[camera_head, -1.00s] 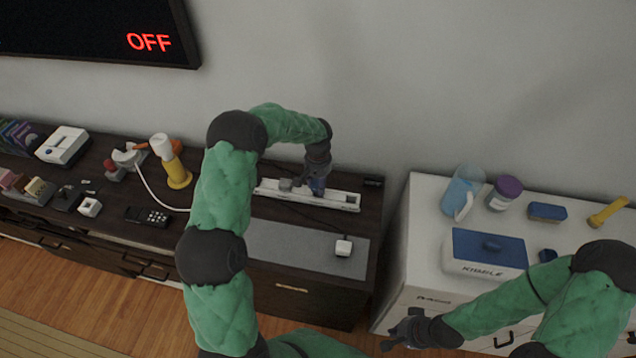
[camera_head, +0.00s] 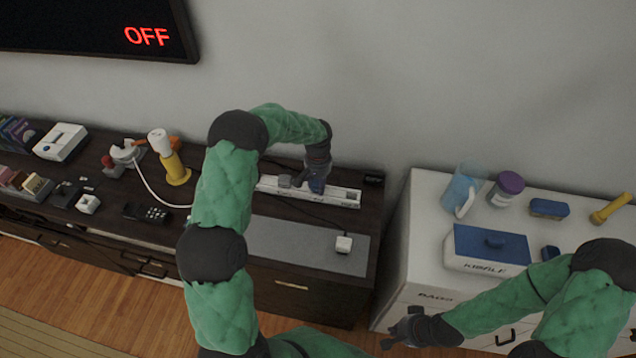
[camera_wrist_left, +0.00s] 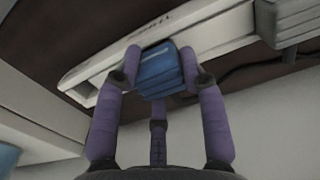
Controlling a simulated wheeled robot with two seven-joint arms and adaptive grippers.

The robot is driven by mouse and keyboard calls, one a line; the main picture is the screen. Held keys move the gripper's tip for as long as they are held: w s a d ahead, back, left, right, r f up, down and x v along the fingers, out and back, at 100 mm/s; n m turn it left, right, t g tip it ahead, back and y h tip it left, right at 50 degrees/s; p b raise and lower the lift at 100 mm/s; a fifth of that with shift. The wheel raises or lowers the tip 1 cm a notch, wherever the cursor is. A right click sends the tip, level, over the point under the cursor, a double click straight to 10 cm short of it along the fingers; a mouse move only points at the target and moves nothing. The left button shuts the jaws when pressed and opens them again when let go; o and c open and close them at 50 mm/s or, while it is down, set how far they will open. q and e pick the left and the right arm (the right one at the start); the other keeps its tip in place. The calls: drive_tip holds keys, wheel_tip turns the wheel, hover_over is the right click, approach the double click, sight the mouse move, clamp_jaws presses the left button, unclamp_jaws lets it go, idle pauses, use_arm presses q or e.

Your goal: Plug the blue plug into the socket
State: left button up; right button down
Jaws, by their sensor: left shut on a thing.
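The blue plug (camera_wrist_left: 160,70) is held between the purple fingers of my left gripper (camera_wrist_left: 162,62) in the left wrist view. It is right at the white power strip (camera_wrist_left: 220,32); I cannot tell whether its prongs are in a socket. In the head view the strip (camera_head: 340,196) lies on the dark cabinet, with my left gripper (camera_head: 317,184) over it. A grey plug (camera_head: 285,181) sits in the strip to the left of my gripper. My right gripper (camera_head: 400,330) is at the bottom, away from the strip; its fingers are too small to read.
A white plug (camera_head: 343,244) lies on the grey mat (camera_head: 280,243) in front of the strip. A white cabinet (camera_head: 420,225) to the right bears a blue-lidded box (camera_head: 490,246) and a pitcher (camera_head: 465,190).

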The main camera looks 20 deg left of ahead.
sight(318, 182)
use_arm(q)
drive_tip(key=shift+f, duration=0.2)
drive_tip(key=o, duration=1.2)
wheel_tip(318, 182, up, 12)
